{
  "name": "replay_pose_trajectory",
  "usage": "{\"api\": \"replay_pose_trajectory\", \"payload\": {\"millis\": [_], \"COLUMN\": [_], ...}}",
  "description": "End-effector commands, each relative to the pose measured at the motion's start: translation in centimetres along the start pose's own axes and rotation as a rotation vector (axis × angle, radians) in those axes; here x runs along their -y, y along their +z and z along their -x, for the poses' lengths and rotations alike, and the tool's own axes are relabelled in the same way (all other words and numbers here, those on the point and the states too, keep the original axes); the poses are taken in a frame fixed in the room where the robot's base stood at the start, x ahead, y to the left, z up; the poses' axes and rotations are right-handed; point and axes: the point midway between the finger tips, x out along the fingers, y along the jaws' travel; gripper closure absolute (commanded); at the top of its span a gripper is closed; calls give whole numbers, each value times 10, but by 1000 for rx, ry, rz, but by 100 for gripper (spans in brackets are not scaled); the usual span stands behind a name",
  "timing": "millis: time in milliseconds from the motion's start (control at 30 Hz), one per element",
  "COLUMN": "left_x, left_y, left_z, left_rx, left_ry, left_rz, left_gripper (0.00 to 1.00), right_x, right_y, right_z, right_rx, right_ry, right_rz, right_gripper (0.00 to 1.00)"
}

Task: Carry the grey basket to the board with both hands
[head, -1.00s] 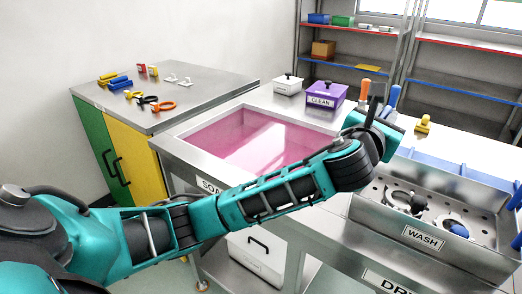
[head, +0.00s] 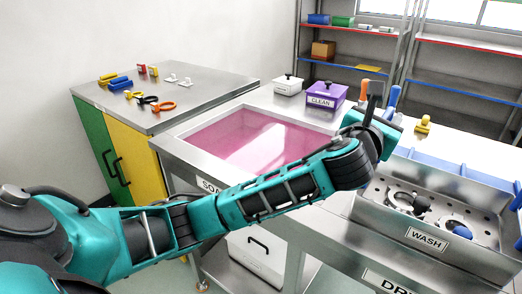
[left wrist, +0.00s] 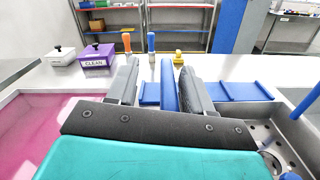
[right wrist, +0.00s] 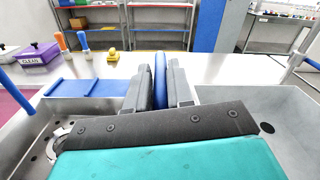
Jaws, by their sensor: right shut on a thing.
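The grey basket (head: 390,228) has a perforated floor, a WASH label and blue handle bars. It stands at the right of the head view, and its inside shows in the left wrist view (left wrist: 262,136). My left gripper (head: 376,108) is over its left side. In the left wrist view, a blue bar (left wrist: 168,85) stands between its open fingers, nearer the right one. In the right wrist view, my right gripper (right wrist: 160,85) is shut on a blue bar (right wrist: 160,72). It is hidden in the head view. A flat blue board (left wrist: 242,90) lies behind the basket.
A pink-filled basin (head: 235,140) lies left of the basket. A purple CLEAN box (head: 322,102) and white box (head: 288,85) stand behind it. Orange (left wrist: 127,42) and blue (left wrist: 151,43) handled tools and a yellow piece (left wrist: 178,56) stand near the back.

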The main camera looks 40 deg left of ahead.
Motion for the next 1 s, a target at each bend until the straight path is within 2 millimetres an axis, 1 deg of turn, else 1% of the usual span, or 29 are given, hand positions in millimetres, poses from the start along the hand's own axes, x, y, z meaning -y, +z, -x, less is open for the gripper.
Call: {"api": "replay_pose_trajectory", "payload": {"millis": [33,100,133,400,433,733,1000], "left_x": [1,2,3,4,4,4,4], "left_y": [0,0,-6,-4,-3,-1,-1], "left_z": [0,0,0,1,1,3,16], "left_rx": [-1,-2,-14,-7,-7,-4,-5], "left_ry": [-3,-4,-6,-9,-9,-10,-10], "left_rz": [1,2,0,2,3,3,3], "left_gripper": [49,49,49,49,49,49,49], "right_x": [1,0,-2,-3,-3,-4,-2], "right_y": [5,5,0,0,0,3,11], "right_z": [0,0,0,1,1,1,1], "right_rx": [11,11,-1,1,1,2,2], "right_ry": [-1,1,3,8,8,10,10], "right_rz": [-1,-2,-2,-4,-4,-5,-5], "right_gripper": [100,100,77,51,49,49,49]}}
